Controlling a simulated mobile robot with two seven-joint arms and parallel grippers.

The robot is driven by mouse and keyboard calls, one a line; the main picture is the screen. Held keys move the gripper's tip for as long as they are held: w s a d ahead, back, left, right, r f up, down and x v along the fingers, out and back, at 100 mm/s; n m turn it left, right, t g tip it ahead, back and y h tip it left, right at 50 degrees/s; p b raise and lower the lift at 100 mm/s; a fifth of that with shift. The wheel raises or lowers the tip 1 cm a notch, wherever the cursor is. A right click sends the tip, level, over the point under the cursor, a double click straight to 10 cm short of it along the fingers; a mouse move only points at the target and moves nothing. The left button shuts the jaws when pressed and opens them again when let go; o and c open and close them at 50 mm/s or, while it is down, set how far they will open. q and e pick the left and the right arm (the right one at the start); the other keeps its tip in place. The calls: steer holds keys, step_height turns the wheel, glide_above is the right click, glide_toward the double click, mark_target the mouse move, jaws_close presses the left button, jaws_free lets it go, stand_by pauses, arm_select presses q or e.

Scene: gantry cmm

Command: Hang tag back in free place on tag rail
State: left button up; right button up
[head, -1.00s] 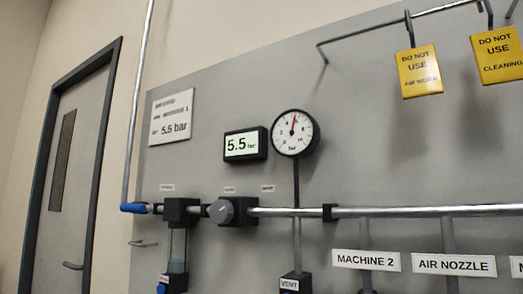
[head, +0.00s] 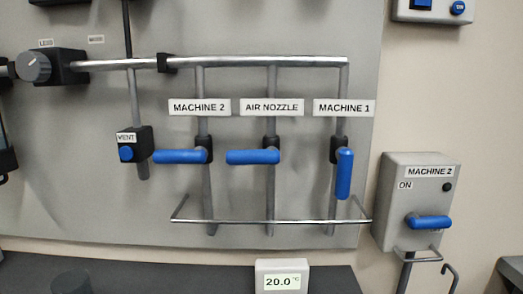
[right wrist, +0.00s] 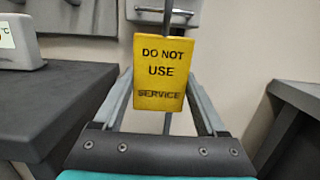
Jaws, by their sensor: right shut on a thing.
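A yellow tag (right wrist: 160,65) reading "DO NOT USE SERVICE" fills the middle of the right wrist view. My right gripper (right wrist: 159,88) is shut on it, with one finger at each side edge, and the printed face is towards the camera. The tag looks upright; I cannot tell whether its top touches anything. The head view shows neither gripper, and my left gripper is not seen.
A panel carries pipes, blue-handled valves (head: 253,157) and a low wire rail (head: 275,221). To its right is the MACHINE 2 switch box (head: 395,225) with hooks below. A dark bench (right wrist: 60,110) stands left of the tag, with a temperature display (head: 282,264).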

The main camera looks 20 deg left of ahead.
steer(key=shift+r+v, duration=0.15)
steer(key=shift+v, duration=0.7)
steer(key=shift+r+v, duration=0.1)
steer(key=shift+v, duration=0.75)
